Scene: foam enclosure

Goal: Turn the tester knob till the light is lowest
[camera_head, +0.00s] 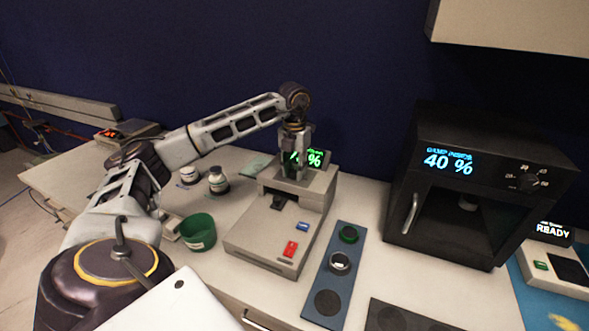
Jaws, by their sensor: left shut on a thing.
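A light grey bench device (262,222) with a green-lit percent display (315,158) stands at the middle of the table. My left arm reaches over from the left, and my left gripper (291,172) points down at the device's raised rear part. It is shut on what seems to be the tester knob, which the fingers hide. The fingers also cover part of the display, so I cannot read its full number. My right gripper is not in view.
A black chamber (408,172) with a blue "40 %" display and dial stands right. A "READY" device (552,262) is at the far right. A green cup (199,232), small bottles (217,181) and a blue strip (322,292) surround the grey device.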

